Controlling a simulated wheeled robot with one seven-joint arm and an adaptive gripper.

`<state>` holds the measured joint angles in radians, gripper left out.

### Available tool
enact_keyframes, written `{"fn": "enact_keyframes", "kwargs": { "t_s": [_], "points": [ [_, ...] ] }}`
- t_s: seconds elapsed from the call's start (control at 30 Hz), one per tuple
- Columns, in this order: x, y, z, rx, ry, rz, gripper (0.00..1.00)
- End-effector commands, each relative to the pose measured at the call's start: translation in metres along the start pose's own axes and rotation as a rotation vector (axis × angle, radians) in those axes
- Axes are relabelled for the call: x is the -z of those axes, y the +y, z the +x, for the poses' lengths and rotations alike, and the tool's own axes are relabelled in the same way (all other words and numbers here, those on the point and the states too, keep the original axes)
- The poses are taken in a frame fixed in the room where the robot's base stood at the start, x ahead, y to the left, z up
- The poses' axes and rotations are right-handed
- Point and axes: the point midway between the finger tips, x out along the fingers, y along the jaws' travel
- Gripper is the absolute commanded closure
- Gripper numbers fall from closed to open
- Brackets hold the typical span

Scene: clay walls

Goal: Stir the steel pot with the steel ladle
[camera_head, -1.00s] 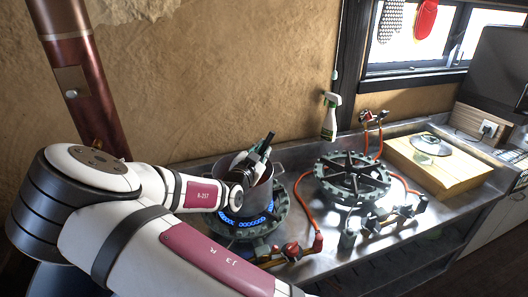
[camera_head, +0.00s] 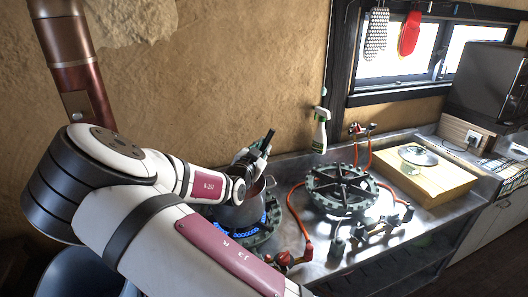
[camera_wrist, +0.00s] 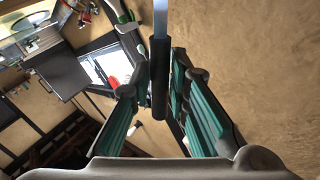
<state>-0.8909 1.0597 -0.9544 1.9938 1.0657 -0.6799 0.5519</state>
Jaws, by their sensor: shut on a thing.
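The steel pot (camera_head: 246,214) stands on the left burner in the head view, partly hidden behind my arm, with blue flame under it. My gripper (camera_head: 250,163) is above the pot's rim, tilted. It is shut on the steel ladle, whose dark handle (camera_head: 267,141) sticks up past the fingers. In the wrist view the ladle's dark grip and bright metal shaft (camera_wrist: 160,75) stand between the green-padded fingers of my gripper (camera_wrist: 160,92). The ladle's bowl is hidden, so I cannot tell whether it is inside the pot.
An empty burner (camera_head: 342,190) with an orange hose stands right of the pot. A spray bottle (camera_head: 320,132) hangs or stands by the wall behind. A glass lid (camera_head: 418,155) lies on a wooden board (camera_head: 447,183) further right. The clay wall is close behind the stove.

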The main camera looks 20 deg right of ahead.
Motion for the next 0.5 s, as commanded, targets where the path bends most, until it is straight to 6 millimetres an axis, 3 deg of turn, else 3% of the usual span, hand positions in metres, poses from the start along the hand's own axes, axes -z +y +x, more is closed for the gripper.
{"fn": "enact_keyframes", "kwargs": {
  "t_s": [0.5],
  "points": [
    [0.04,-0.001,0.0,0.0,0.001,0.002,1.0]
  ]
}}
